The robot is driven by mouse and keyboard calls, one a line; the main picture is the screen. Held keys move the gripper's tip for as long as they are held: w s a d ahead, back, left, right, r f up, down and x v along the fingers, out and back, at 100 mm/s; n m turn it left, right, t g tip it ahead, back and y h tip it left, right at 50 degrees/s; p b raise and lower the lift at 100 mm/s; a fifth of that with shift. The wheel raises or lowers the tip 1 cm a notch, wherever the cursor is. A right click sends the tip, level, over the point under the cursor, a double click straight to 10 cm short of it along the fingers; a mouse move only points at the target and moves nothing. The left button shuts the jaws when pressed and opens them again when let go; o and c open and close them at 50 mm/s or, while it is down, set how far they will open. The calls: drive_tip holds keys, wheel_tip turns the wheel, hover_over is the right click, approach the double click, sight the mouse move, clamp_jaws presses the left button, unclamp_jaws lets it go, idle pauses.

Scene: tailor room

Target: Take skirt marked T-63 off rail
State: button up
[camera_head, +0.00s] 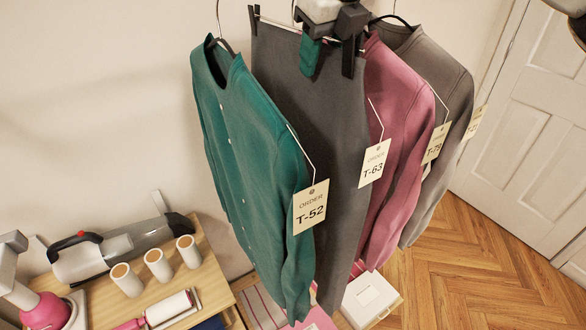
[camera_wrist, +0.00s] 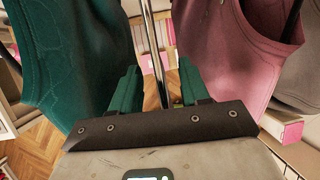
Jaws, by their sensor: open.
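The dark grey skirt (camera_head: 290,100) hangs from a clip hanger, a black clip (camera_head: 254,18) at its far top corner. Its paper tag T-63 (camera_head: 374,163) hangs by a string at the skirt's right edge. My gripper (camera_head: 318,50) is at the top of the skirt by its hanger in the head view, partly covering it. In the wrist view the green fingers of my gripper (camera_wrist: 158,88) are open. A thin metal rod (camera_wrist: 152,50) runs between them; I cannot tell whether it is rail or hanger. I cannot make out the skirt there.
A teal cardigan (camera_head: 240,130) tagged T-52 hangs close in front of the skirt. A pink garment (camera_head: 400,100) and a grey one (camera_head: 445,75) hang close behind. A wooden table (camera_head: 215,275) with spools and tools stands lower left. A white door (camera_head: 525,120) is at right.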

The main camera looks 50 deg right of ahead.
drive_tip(key=shift+w+f, duration=0.1)
drive_tip(key=shift+f, duration=0.25)
drive_tip(key=shift+c, duration=0.2)
clamp_jaws()
idle(1.0)
